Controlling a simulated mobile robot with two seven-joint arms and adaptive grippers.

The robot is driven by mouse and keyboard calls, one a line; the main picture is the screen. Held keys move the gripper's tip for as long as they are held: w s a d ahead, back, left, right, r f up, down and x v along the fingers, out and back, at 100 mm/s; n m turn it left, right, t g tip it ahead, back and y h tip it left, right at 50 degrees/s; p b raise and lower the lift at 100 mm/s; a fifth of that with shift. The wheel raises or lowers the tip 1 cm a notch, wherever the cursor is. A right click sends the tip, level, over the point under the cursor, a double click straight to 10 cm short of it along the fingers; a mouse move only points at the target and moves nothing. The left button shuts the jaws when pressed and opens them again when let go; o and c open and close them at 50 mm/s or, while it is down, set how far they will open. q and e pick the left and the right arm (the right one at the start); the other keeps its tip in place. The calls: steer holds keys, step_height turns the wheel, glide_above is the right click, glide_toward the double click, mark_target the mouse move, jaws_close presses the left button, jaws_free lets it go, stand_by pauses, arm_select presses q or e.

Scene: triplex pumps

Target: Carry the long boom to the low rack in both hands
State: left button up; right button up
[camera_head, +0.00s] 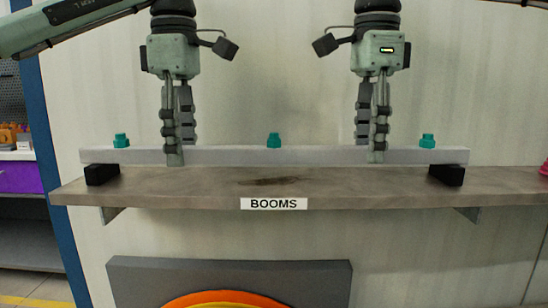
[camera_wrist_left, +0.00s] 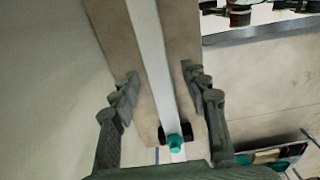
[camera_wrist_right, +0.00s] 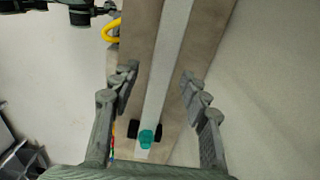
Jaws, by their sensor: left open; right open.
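The long boom (camera_head: 318,155) is a pale grey bar with several teal fittings on top. It rests on two black blocks on the wooden shelf labelled BOOMS. My left gripper (camera_head: 174,152) points down at the left part of the boom, fingers open on either side of it. My right gripper (camera_head: 378,150) does the same at the right part. The boom also runs between the open fingers in the left wrist view (camera_wrist_left: 154,62) and in the right wrist view (camera_wrist_right: 166,70). No finger contact is visible. I cannot identify a low rack.
The wooden shelf (camera_head: 340,185) is fixed to a plain wall. Its black blocks (camera_head: 102,174) and (camera_head: 446,175) hold the boom near both ends. Below is a grey panel (camera_head: 135,280) with orange and yellow arcs. Shelving with a purple bin (camera_head: 20,177) stands at the left.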

arm_select(q)
steer(key=shift+f, duration=1.15)
arm_select(e)
steer(key=shift+f, duration=1.2)
arm_select(q)
steer(key=shift+c, duration=0.5)
arm_select(e)
steer(key=shift+c, duration=0.5)
arm_select(q)
jaws_close()
arm_select(e)
jaws_close()
steer(key=shift+r, duration=0.1)
